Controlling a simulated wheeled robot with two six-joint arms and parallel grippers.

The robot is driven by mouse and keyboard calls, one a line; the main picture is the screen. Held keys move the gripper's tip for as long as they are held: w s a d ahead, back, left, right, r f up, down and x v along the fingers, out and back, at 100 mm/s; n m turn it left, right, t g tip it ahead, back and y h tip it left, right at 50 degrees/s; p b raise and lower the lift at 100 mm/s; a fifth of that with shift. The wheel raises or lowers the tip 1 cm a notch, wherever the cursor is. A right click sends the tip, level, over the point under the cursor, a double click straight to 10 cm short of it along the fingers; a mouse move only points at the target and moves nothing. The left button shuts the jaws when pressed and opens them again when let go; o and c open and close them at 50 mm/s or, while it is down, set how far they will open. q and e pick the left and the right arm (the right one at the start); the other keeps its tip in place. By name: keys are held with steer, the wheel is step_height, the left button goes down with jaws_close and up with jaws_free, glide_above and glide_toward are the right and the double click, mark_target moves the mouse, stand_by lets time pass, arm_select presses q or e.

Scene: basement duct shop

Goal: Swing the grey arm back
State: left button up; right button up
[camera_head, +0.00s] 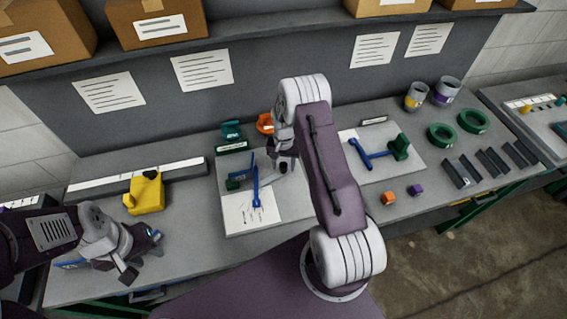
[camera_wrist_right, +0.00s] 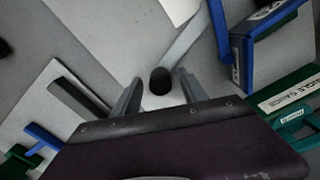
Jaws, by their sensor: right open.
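The grey arm (camera_head: 270,181) is a flat light bar on the left fixture plate (camera_head: 235,215), beside a blue and green fixture (camera_head: 257,188). In the right wrist view the grey arm (camera_wrist_right: 187,45) runs down to a black knob (camera_wrist_right: 160,80) at its near end. My right gripper (camera_wrist_right: 158,92) is open, with one finger on each side of the knob in that view; I cannot tell whether either touches it. In the head view my right gripper (camera_head: 285,165) is partly hidden by my own arm. My left gripper (camera_head: 145,255) looks open and empty over the bench's left front.
A yellow block-like part (camera_head: 146,195) stands near my left gripper. A second plate (camera_head: 405,165) carries a blue T-shaped part (camera_head: 370,156) and a green block (camera_head: 399,147). Orange (camera_head: 389,198) and purple (camera_head: 415,190) cubes lie near the front edge. Green rings (camera_head: 441,136) are at right.

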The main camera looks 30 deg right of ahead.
steer(key=shift+f, duration=0.1)
jaws_close()
stand_by(1.4)
